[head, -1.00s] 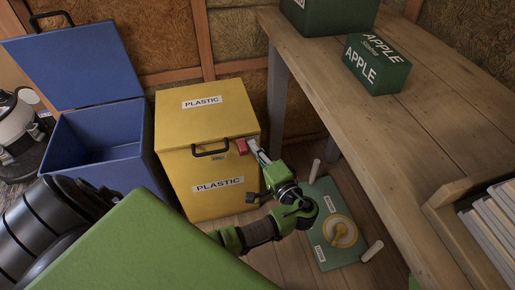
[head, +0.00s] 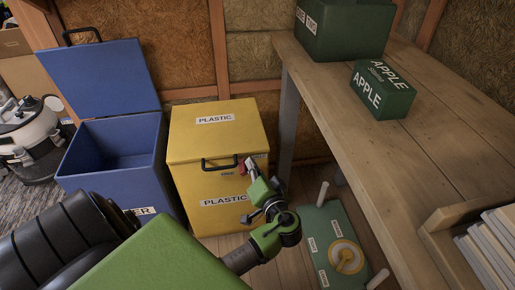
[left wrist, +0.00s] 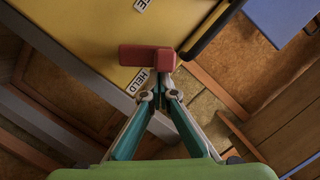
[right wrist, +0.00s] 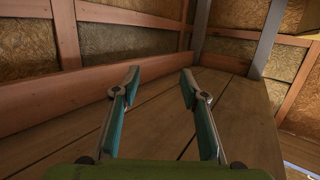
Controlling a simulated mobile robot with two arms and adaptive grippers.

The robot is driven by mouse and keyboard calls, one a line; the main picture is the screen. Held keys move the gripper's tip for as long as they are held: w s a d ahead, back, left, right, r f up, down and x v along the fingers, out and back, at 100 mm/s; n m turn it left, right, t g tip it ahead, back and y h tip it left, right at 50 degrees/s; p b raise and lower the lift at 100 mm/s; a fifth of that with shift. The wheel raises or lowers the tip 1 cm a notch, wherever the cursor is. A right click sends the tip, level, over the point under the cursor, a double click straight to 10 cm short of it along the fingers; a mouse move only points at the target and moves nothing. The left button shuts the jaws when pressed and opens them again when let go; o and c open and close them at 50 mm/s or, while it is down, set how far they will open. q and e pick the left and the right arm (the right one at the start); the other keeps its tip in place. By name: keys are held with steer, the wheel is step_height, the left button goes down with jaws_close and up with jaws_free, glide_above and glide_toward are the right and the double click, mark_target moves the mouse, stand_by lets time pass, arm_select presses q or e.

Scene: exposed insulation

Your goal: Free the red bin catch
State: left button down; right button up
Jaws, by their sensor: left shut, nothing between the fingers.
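The red catch (left wrist: 147,56) is on the front of the yellow plastic bin (head: 185,183), to the right of its black handle (head: 219,164). A small label reading HELD (left wrist: 138,81) lies beside the catch in the left wrist view. The bin's lid is down. My left gripper (left wrist: 161,82) is shut and empty, its fingertips right at the catch. Whether they touch it I cannot tell. In the head view the left gripper (head: 251,167) partly hides the catch. My right gripper (right wrist: 159,78) is open and empty in its wrist view, over wooden boards.
A blue bin (head: 112,165) with its lid raised stands left of the yellow one. A wooden table (head: 400,165) on the right carries green boxes (head: 384,90). A green board with a yellow disc (head: 335,240) lies on the floor below, beside my left arm.

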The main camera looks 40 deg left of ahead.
arm_select(q)
steer(key=n, duration=0.1)
steer(key=s+a+n+b, duration=0.1)
steer(key=shift+s+a+f+n+t+h, duration=0.1)
steer(key=shift+s+f+n+t+h, duration=0.05)
steer(key=shift+f+n+t+h, duration=0.2)
steer(key=shift+s+a, duration=0.2)
arm_select(e)
step_height(320, 180, up, 8)
steer(key=a+t+y, duration=0.1)
steer(key=t, duration=0.3)
steer(key=shift+w, duration=0.15)
steer(key=shift+r, duration=0.1)
arm_select(q)
steer(key=shift+r, duration=0.15)
